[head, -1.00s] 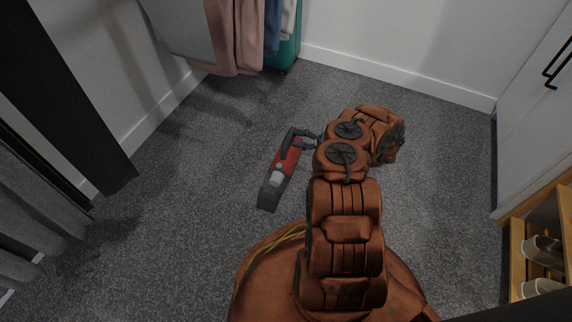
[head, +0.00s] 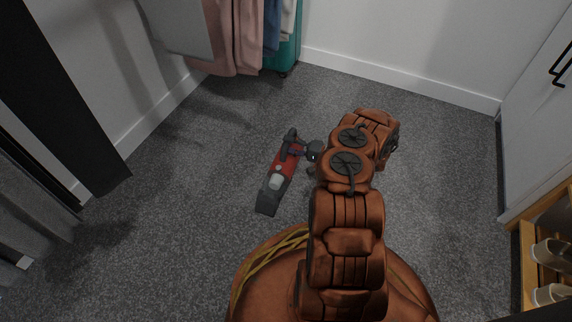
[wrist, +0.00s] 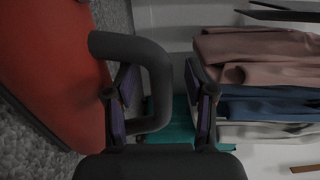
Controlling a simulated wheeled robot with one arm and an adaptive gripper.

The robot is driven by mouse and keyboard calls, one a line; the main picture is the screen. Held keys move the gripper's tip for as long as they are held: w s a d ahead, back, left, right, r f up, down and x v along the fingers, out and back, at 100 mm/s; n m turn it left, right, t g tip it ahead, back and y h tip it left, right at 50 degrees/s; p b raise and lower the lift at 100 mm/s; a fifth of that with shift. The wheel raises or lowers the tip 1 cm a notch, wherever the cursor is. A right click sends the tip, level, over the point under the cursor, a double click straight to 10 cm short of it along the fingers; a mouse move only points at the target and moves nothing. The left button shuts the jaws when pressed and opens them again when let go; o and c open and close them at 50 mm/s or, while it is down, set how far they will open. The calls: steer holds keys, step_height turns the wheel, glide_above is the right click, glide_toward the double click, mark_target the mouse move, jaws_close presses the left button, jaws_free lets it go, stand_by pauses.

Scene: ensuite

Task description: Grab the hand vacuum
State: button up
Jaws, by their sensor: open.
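The hand vacuum (head: 279,176) lies on the carpet left of my arm, with a red body, grey nose and dark handle. In the wrist view, its red body (wrist: 50,70) fills the left side and the dark looped handle (wrist: 158,85) is close up. My gripper (wrist: 160,80) is open, with the handle's outer bar between its two purple-lined fingers. The left finger appears to be in the gap between bar and body. I cannot tell whether either finger touches the handle. In the head view my gripper (head: 308,152) is beside the handle, partly hidden by my arm.
Hanging clothes (head: 235,35) and a teal suitcase (head: 285,50) are at the back wall. A white cabinet (head: 540,120) and a wooden shoe rack (head: 528,265) stand at the right. Carpet around the vacuum is clear.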

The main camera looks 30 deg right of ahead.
steer(key=shift+w+a, duration=0.4)
steer(key=shift+w, duration=0.2)
jaws_close()
steer(key=shift+r, duration=0.1)
